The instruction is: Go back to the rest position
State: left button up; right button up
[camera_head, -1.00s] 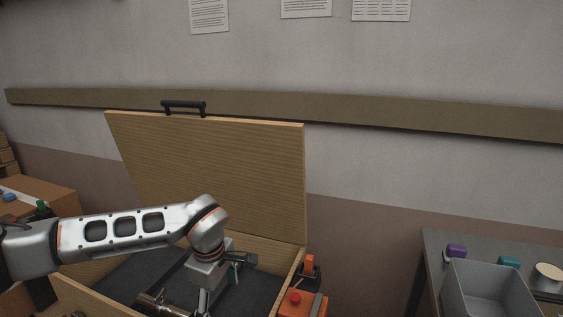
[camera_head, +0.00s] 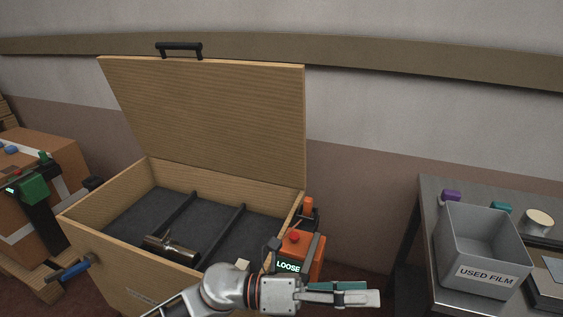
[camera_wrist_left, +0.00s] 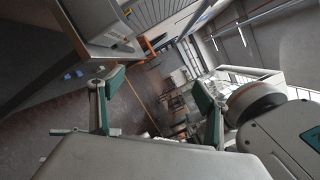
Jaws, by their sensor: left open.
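My left gripper (camera_head: 345,293) is at the bottom of the head view, in front of the open wooden chest and the orange device, and points right. In the left wrist view its two teal-padded fingers (camera_wrist_left: 158,100) stand wide apart with nothing between them. A metal cylinder (camera_head: 172,249) lies inside the wooden chest (camera_head: 122,257), apart from the gripper. The chest lid (camera_head: 205,120) stands open with a black handle on top. My right gripper is not in view.
An orange device (camera_head: 306,250) with a red button and a "LOOSE" display is at the chest's right side. A grey "USED FILM" bin (camera_head: 487,275) stands on the metal table (camera_head: 429,205) at right. A cardboard box (camera_head: 60,150) is at left.

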pick_arm(q)
jog(key=w+a+f+n+t+y, duration=0.45)
jog(key=a+n+t, duration=0.4)
jog(key=n, duration=0.55)
jog(key=w+a+f+n+t+y, duration=0.3)
jog(key=w+a+f+n+t, duration=0.4)
jog(key=n, duration=0.7)
jog(key=s+a+f+n+g+y, duration=0.1)
jog(key=s+a+f+n+y, duration=0.3)
jog(key=f, duration=0.7)
jog(key=s+a+f+n+g+y, duration=0.2)
jog(key=s+a+f+n+y, duration=0.3)
jog(key=s+a+f+n, duration=0.4)
jog(key=s+a+f, duration=0.3)
jog(key=s+a, duration=0.1)
jog(key=a, duration=0.1)
jog(key=shift+a+b, duration=0.15)
jog(key=shift+b, duration=0.15)
